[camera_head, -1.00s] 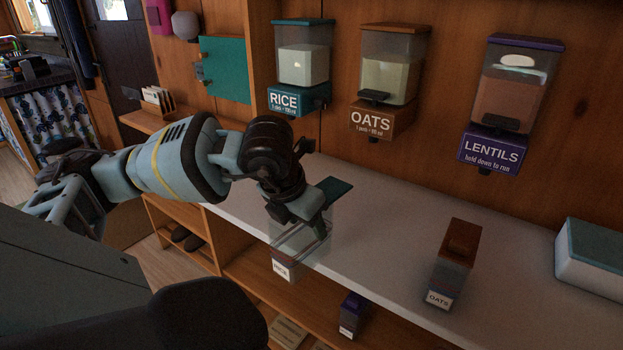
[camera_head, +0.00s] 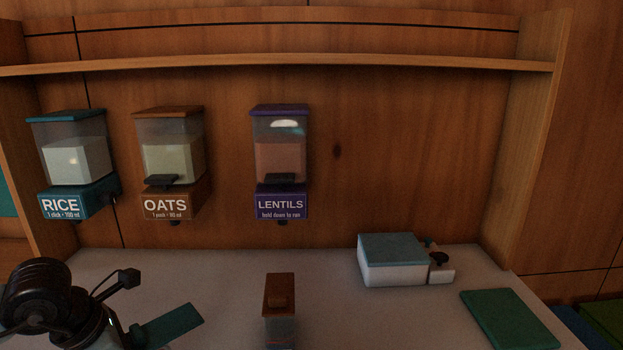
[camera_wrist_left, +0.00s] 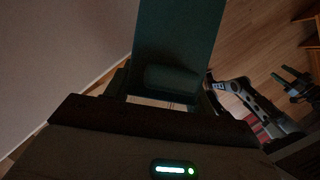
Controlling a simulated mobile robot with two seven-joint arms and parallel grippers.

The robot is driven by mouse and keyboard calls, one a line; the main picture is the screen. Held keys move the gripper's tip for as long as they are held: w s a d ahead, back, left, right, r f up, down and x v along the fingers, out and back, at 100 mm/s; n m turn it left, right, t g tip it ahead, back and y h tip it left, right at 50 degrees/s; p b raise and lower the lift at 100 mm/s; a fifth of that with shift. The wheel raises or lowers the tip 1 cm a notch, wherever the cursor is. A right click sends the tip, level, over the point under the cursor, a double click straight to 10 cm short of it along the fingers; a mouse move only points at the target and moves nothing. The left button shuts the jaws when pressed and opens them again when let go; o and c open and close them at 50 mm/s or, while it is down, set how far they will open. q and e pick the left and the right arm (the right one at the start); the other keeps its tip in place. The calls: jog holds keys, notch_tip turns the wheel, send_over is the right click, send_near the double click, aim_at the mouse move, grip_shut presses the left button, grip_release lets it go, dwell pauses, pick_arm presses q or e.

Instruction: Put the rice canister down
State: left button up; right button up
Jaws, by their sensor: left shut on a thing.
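The rice canister shows in the head view as a teal lid (camera_head: 174,325) at the bottom left, with its body mostly cut off by the frame's edge. My left gripper (camera_head: 128,333) is beside the lid and shut on the canister. In the left wrist view the teal lid (camera_wrist_left: 178,35) fills the top middle, with the fingers (camera_wrist_left: 165,97) on either side below it. I cannot tell whether the canister touches the counter. My right arm shows at the right of the wrist view, with its gripper (camera_wrist_left: 292,85) small and dark.
The white counter (camera_head: 210,285) holds a brown-lidded canister (camera_head: 280,302), a teal-topped white box (camera_head: 392,260) and a green board (camera_head: 509,318). Rice (camera_head: 73,160), oats (camera_head: 170,155) and lentils (camera_head: 281,150) dispensers hang on the wall. Bare counter lies between the brown-lidded canister and the green board.

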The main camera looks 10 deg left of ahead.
pick_arm(q)
jog(key=m, duration=0.1)
jog(key=d+m+h, duration=0.1)
jog(key=m, duration=0.1)
jog(key=shift+d+f+g, duration=0.15)
jog(key=shift+d+g, duration=0.15)
jog(key=shift+g, duration=0.1)
jog(key=s+d+m+g+y+p, duration=0.1)
jog(key=d+m, duration=0.5)
jog(key=m, duration=0.7)
jog(key=s+d+r+m+g+y+p, duration=0.1)
jog(key=d+m+g, duration=0.5)
jog(key=m, duration=0.7)
jog(key=shift+s+d+y+p, duration=0.2)
jog(key=shift+s+y+p, duration=0.6)
jog(key=shift+p, duration=0.35)
pick_arm(e)
jog(key=w+r+t, duration=0.1)
jog(key=w+r, duration=0.3)
jog(key=r, duration=0.1)
jog(key=shift+d+r, duration=0.35)
pick_arm(q)
jog(key=shift+f+g, duration=0.1)
jog(key=shift+g, duration=0.2)
pick_arm(e)
jog(key=shift+s+a, duration=0.1)
